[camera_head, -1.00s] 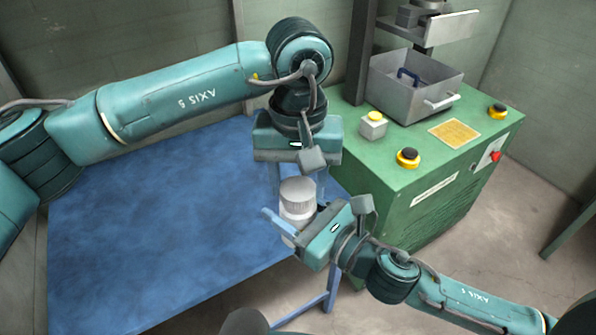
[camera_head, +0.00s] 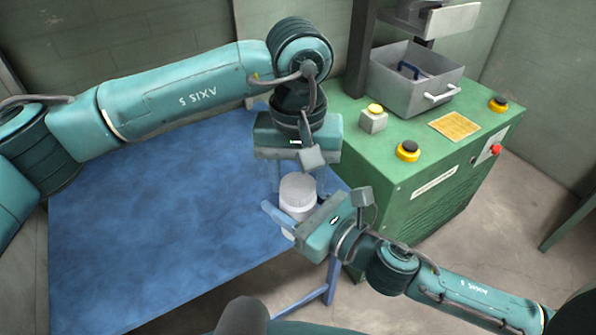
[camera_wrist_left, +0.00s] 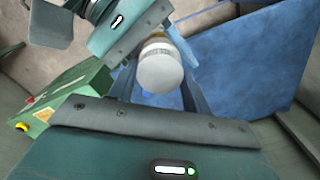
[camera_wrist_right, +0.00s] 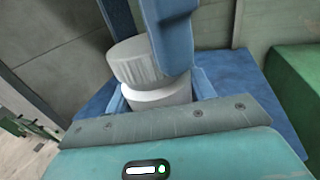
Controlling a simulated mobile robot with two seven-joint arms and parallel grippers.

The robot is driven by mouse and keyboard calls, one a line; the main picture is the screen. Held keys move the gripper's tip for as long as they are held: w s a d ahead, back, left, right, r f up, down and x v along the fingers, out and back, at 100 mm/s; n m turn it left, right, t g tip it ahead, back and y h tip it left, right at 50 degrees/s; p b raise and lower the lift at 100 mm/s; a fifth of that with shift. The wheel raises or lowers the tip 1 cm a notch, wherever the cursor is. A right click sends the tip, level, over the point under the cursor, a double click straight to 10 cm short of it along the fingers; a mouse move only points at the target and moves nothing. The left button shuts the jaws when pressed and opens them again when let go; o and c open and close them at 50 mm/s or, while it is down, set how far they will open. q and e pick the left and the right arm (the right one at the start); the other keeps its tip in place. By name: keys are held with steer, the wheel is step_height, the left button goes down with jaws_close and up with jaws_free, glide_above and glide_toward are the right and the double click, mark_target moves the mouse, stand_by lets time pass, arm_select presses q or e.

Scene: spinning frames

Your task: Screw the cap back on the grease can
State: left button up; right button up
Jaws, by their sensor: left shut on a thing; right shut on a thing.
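The grease can (camera_head: 291,236) is a pale can below its white ribbed cap (camera_head: 298,189). The cap sits at the top of the can and also shows in the left wrist view (camera_wrist_left: 160,73). In the right wrist view the cap (camera_wrist_right: 137,62) looks tilted against the can body (camera_wrist_right: 158,94); whether it is fully seated I cannot tell. My left gripper (camera_head: 297,186) comes from above, its blue fingers shut on opposite sides of the cap. My right gripper (camera_head: 291,222) comes from the right, shut around the can body. Its far finger is partly hidden.
A blue table (camera_head: 150,220) lies below and left, with its surface clear. A green machine (camera_head: 440,180) at the right carries a grey bin (camera_head: 415,92), a small button box (camera_head: 373,121) and yellow-ringed buttons (camera_head: 408,151). The machine stands close behind both grippers.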

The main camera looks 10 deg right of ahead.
arm_select(q)
steer(key=shift+f, duration=0.1)
steer(key=m, duration=0.3)
steer(key=shift+m, duration=0.4)
steer(key=m, duration=0.6)
steer(key=o, duration=0.9)
steer(key=shift+o, duration=0.2)
steer(key=shift+r, duration=2.25)
steer(key=shift+c, duration=0.4)
